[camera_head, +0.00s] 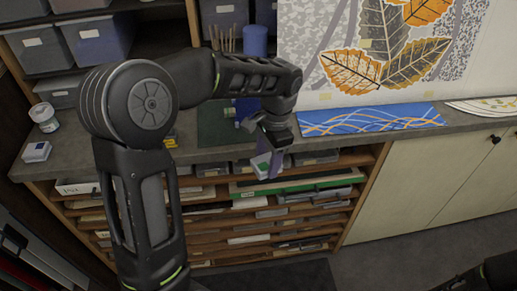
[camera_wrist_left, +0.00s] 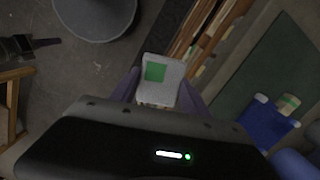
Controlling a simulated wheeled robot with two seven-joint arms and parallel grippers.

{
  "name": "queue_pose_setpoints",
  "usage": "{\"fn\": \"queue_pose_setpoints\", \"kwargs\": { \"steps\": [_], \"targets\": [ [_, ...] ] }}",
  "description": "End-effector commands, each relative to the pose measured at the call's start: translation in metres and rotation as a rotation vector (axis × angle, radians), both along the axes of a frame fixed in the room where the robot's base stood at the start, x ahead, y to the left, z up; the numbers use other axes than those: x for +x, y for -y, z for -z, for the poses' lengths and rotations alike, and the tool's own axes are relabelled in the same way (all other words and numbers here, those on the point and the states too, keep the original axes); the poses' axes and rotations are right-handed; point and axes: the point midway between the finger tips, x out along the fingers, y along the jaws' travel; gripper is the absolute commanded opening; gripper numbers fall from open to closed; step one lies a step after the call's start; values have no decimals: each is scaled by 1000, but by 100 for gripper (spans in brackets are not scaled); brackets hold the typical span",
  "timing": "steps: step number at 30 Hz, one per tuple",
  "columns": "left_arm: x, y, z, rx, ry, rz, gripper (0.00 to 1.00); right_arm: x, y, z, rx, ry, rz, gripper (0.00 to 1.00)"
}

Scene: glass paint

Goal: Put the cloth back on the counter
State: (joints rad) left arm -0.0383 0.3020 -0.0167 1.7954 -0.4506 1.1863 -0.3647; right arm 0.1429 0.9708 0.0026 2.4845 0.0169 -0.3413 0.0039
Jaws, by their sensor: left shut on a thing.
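My left gripper (camera_head: 269,163) is shut on a small white piece with a green patch (camera_head: 261,166), held in front of the counter's front edge. In the left wrist view this white piece (camera_wrist_left: 161,80) sits between the purple fingers. It looks rounded and pale, and I cannot tell for sure whether it is the cloth. The grey counter (camera_head: 190,152) runs behind the gripper. A blue piece (camera_wrist_left: 264,122) lies on the dark green mat (camera_wrist_left: 285,65), partly hidden by my arm in the head view. What seems to be my right gripper (camera_wrist_left: 45,43) shows dimly at the left wrist view's left edge.
A blue patterned panel (camera_head: 370,119) lies on the counter to the right. A white jar (camera_head: 43,117) and a white box (camera_head: 36,152) stand at the left end. A blue cup (camera_head: 255,41) stands at the back. Open shelves (camera_head: 350,190) lie below the counter.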

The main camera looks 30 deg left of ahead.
Motion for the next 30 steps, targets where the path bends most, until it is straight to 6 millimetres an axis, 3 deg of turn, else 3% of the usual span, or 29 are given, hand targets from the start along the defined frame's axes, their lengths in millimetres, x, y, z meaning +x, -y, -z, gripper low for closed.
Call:
{"fn": "queue_pose_setpoints", "kwargs": {
  "steps": [8, 15, 18, 22, 30],
  "targets": [
    [13, 22, 83, -1, -4, -229, 16, 1, -1, 13, 3, 5, 0, 0],
    [16, 47, 169, -6, -10, -482, 16, 1, -3, 25, 6, 10, -2, 0],
    [15, 55, 191, -8, -12, -561, 16, 1, -3, 27, 7, 11, -1, 0],
    [14, 58, 201, -9, -12, -604, 16, 1, -4, 27, 8, 13, -2, 0],
    [14, 58, 201, -9, -11, -606, 16, 1, -4, 27, 8, 13, -2, 0]
  ]
}}
